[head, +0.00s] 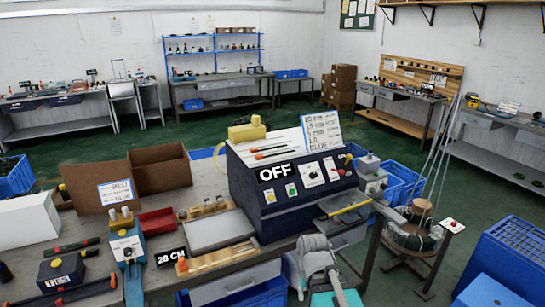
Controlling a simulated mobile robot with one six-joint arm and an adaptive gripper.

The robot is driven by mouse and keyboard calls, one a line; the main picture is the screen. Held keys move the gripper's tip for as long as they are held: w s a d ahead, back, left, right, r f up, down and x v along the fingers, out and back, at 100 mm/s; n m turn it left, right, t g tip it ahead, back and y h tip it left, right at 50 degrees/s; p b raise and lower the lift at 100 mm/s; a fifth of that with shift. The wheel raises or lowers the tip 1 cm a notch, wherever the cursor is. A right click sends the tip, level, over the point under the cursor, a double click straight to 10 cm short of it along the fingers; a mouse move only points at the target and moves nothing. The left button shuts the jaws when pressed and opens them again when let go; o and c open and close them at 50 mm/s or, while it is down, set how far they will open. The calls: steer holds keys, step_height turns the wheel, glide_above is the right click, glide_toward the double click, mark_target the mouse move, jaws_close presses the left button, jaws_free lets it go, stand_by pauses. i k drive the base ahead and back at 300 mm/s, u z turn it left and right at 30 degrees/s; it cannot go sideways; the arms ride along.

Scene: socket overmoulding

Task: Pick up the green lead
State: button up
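No lead is plainly recognisable as the green one. A dark green stick-like piece with red on it (70,247) lies at the left of the bench. A dark green coil (413,241) rests low on the round stand at the right, below pale strands. I cannot tell whether either is the green lead. Grey links of my arm show at the bottom centre in front of the bench. My gripper's fingers do not show.
The blue machine marked OFF (280,200) stands on the bench. Around it are a cardboard box (160,172), a red bin (157,222), a grey tray (218,231) and a wooden holder (222,256). A blue crate (515,255) stands at the right. Green floor lies open behind.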

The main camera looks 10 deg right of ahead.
mark_target(260, 156)
steer(key=z, duration=0.2)
steer(key=i, duration=1.1)
steer(key=u, duration=0.35)
